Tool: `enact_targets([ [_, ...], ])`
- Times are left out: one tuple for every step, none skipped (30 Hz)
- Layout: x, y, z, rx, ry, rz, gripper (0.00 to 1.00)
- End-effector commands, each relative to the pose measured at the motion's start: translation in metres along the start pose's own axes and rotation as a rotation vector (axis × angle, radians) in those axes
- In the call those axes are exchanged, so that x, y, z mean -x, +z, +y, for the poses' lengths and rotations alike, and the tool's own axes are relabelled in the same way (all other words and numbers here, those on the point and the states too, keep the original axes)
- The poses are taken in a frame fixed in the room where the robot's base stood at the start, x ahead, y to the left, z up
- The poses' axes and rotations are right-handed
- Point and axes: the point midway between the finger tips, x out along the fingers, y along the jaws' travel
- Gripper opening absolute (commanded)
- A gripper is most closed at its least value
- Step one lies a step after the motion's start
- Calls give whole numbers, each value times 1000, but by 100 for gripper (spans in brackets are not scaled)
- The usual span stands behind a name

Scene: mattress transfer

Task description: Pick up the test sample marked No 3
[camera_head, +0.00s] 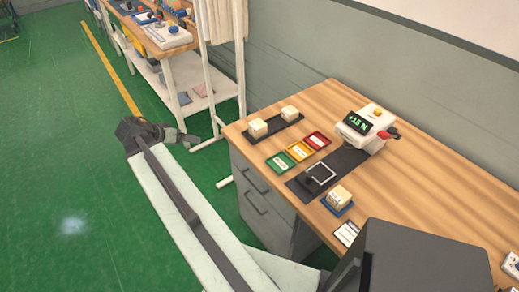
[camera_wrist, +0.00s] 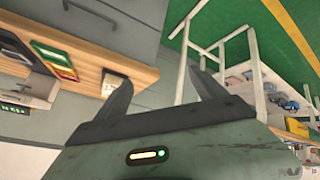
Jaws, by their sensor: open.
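Cream block-shaped samples stand on the wooden desk in the head view. Two samples, one left (camera_head: 258,128) and one right (camera_head: 289,112), sit on a black strip tray (camera_head: 274,124) near the desk's far left corner. A third sample (camera_head: 340,195) sits on a blue pad (camera_head: 346,208) nearer the front. Their markings are too small to read, so I cannot tell which is No 3. My gripper (camera_head: 178,136) is open and empty, over the floor left of the desk. In the wrist view, my gripper (camera_wrist: 163,86) has its fingers spread, with one pale block (camera_wrist: 115,84) beyond the left finger.
Green, yellow and red cards (camera_head: 299,149) lie behind a dark mat with a square frame (camera_head: 320,174). A white device with a display (camera_head: 367,125) stands at the mat's far end. A white-framed shelf (camera_head: 185,80) stands beyond the desk. The green floor at left is clear.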

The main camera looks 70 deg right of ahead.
Motion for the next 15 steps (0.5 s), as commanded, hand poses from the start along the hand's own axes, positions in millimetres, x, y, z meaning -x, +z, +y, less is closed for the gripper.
enact_targets([
  [-65, -1, 24, -133, 80, 55, 80],
  [-87, -12, 44, -211, 124, 96, 80],
  [-112, -23, 70, -306, 178, 150, 80],
  [-128, -31, 89, -369, 213, 189, 80],
  [-142, -38, 107, -423, 244, 226, 80],
  [-155, -45, 127, -484, 277, 269, 80],
  [-163, -50, 140, -520, 297, 297, 80],
  [-168, -53, 151, -550, 313, 321, 80],
  [-174, -57, 163, -581, 330, 347, 80],
  [-177, -60, 170, -598, 340, 363, 80],
  [-179, -62, 176, -612, 347, 374, 80],
  [-180, -64, 181, -624, 353, 386, 80],
  [-180, -65, 183, -630, 356, 392, 80],
  [-180, -66, 185, -633, 358, 395, 80],
  [-180, -67, 186, -636, 359, 397, 80],
])
